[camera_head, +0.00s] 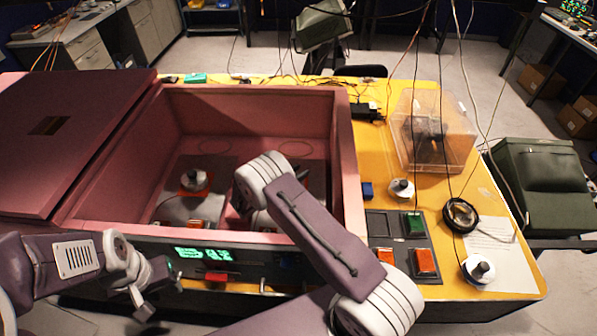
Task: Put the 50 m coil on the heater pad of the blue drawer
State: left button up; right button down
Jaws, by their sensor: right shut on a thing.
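My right arm reaches over the front wall into the open pink foam enclosure (255,97). My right gripper (238,217) is down inside it, mostly hidden behind my own arm. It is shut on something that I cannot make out. A silver, dark-topped round piece (194,180) stands on a red pad inside, to the left of that gripper. I cannot tell which piece is the 50 m coil, and no label is readable. No blue drawer or its heater pad can be identified. My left gripper (159,291) is open and empty, outside the enclosure's front left.
The yellow table's right side holds a clear box (432,132), a black ring-shaped coil (460,215), two silver round pieces (401,189) (479,269), and a dark tray with green and orange blocks (425,261). The enclosure's lid (60,140) lies left. Cables hang from above.

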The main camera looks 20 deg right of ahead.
jog(key=c, duration=1.5)
grip_release()
jog(key=shift+f, duration=0.15)
jog(key=o, duration=0.4)
jog(key=shift+r+p, duration=0.3)
jog(key=shift+r, duration=0.1)
jog(key=b+v, duration=0.1)
jog(key=v, duration=0.2)
jog(key=b+v, duration=0.1)
jog(key=v, duration=0.3)
jog(key=shift+s+a+f+b, duration=0.15)
jog(key=shift+s+a+b, duration=0.05)
jog(key=shift+a+b, duration=0.15)
jog(key=shift+d, duration=0.1)
